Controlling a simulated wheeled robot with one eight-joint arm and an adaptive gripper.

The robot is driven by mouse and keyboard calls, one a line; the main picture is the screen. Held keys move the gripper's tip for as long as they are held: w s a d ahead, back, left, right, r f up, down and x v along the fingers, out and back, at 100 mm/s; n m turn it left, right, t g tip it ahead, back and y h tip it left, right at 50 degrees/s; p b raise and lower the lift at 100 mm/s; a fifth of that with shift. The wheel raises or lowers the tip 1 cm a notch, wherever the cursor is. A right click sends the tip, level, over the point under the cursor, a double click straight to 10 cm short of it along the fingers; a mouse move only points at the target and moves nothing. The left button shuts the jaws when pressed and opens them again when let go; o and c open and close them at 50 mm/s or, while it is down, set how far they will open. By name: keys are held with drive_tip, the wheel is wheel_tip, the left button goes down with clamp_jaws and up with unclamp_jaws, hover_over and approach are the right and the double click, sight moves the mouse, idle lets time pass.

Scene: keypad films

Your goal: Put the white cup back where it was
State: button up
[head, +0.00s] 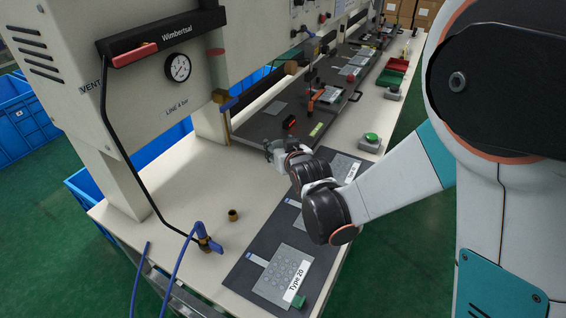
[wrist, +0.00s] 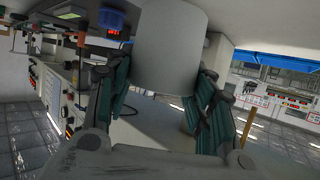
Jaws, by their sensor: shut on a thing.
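The white cup (wrist: 172,50) fills the upper middle of the wrist view, a plain pale cylinder between the two fingers. My gripper (wrist: 165,95) is shut on it, with a dark green finger pad on each side. In the head view my gripper (head: 272,150) is above the bench, near the front edge of the dark grey work plate. The cup is too small and too covered by my gripper to make out clearly there.
A white bench (head: 178,191) runs away from me. A dark mat (head: 241,273) carries keypad films, one labelled Type 20 (head: 284,268). A brass fitting (head: 233,215) stands on bare bench. A green button box (head: 370,142) and green and red trays (head: 390,79) are farther back.

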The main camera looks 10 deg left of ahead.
drive_tip(key=shift+f+b, duration=1)
drive_tip(key=shift+f, duration=1.75)
drive_tip(key=shift+f, duration=0.15)
drive_tip(key=o, duration=1)
drive_tip(key=shift+o, duration=0.2)
drive_tip(key=p+v, duration=0.3)
drive_tip(key=v, duration=0.9)
drive_tip(key=shift+r, duration=0.2)
